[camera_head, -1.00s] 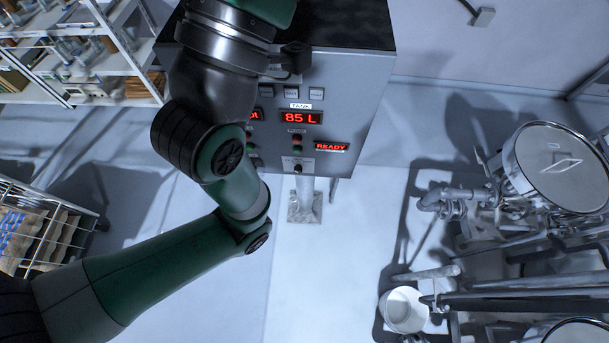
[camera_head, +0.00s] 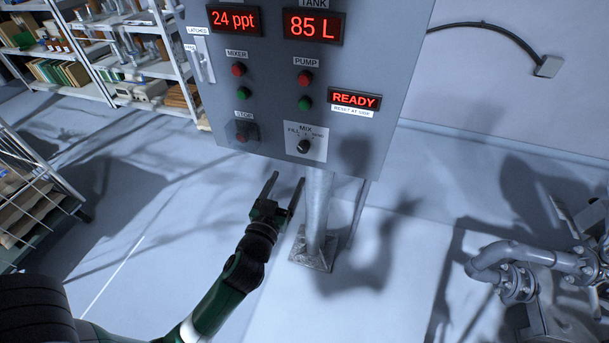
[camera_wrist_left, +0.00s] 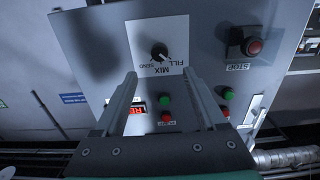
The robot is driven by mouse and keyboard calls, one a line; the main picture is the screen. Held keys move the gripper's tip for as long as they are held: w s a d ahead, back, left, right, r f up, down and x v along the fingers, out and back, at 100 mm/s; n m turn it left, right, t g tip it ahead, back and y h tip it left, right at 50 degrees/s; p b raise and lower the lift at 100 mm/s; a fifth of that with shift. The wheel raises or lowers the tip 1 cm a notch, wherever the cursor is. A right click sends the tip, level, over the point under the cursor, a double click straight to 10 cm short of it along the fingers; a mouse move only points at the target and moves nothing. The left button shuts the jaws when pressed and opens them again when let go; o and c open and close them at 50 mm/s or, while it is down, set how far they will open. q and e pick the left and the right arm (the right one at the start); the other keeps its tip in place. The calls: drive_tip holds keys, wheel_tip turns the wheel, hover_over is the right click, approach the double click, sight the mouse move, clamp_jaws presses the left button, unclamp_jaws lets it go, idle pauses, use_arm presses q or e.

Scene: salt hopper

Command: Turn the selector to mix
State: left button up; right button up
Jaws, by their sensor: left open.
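The selector is a small black knob (camera_head: 303,146) on a white plate (camera_head: 320,149) at the panel's lower edge, marked FILL, MIX and SEND. I cannot surely tell which mark its pointer faces. My left gripper (camera_head: 284,182) is open and empty, below and left of the knob in the head view, its fingers pointing up toward the panel. In the left wrist view the knob (camera_wrist_left: 159,55) appears upside down, beyond and between the two open fingertips (camera_wrist_left: 160,76), apart from them. My right gripper is not in view.
The grey panel (camera_head: 390,60) carries a stop button (camera_head: 241,136) left of the selector, and mixer and pump buttons above. A READY display (camera_head: 354,99) is at right. The panel's post (camera_head: 318,210) stands close beside my left gripper. Pipes (camera_head: 520,265) are at right.

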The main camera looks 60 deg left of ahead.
sight(302, 150)
use_arm(q)
drive_tip(key=b+x, duration=0.1)
drive_tip(key=x, duration=1)
drive_tip(key=shift+w+a, duration=0.25)
drive_tip(key=shift+a, duration=0.05)
clamp_jaws()
